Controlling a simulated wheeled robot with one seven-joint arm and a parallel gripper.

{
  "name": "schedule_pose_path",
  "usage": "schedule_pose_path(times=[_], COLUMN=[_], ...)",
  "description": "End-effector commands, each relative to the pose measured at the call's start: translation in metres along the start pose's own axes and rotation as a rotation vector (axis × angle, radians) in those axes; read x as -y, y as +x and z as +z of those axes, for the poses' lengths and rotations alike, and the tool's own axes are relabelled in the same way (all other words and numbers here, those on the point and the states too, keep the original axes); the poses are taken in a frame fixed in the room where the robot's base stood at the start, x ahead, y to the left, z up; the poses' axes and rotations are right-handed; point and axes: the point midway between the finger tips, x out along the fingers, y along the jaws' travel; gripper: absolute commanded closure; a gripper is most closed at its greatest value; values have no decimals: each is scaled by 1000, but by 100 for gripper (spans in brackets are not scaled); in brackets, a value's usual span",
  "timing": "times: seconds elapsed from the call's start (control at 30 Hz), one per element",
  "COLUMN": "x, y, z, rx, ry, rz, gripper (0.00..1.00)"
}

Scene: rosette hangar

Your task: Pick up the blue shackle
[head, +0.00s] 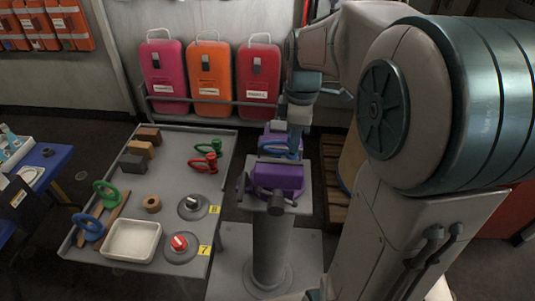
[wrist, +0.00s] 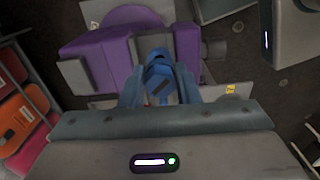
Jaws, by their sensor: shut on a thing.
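My gripper (head: 294,136) is over a purple vise (head: 278,177) on a grey pedestal in the head view. In the wrist view my gripper (wrist: 160,92) is shut on a blue shackle (wrist: 159,66), which sits between the two fingers. The blue shackle (head: 276,148) shows only in part in the head view, just above the vise; the gripper hides the rest. The purple vise (wrist: 105,38) is right beside the shackle in the wrist view. I cannot tell whether the shackle touches it.
A grey table (head: 170,188) left of the vise holds green and red shackles, another blue ring-shaped piece (head: 88,226), blocks, a white tray (head: 131,240) and two round knobs marked 8 and 7. Pink, orange and red cases (head: 210,78) stand behind a rail.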

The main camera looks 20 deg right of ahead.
Motion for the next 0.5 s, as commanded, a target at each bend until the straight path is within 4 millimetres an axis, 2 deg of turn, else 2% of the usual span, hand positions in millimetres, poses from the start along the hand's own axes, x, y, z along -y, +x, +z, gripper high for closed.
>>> schedule_pose_path(times=[0.1, 0.37, 0.5], x=[-1, -1, -1], y=[-9, -16, -29], z=[0, 0, 0], rx=[-1, -1, -1], ry=[0, 0, 0], rz=[3, 5, 6], gripper=[99, 99, 99])
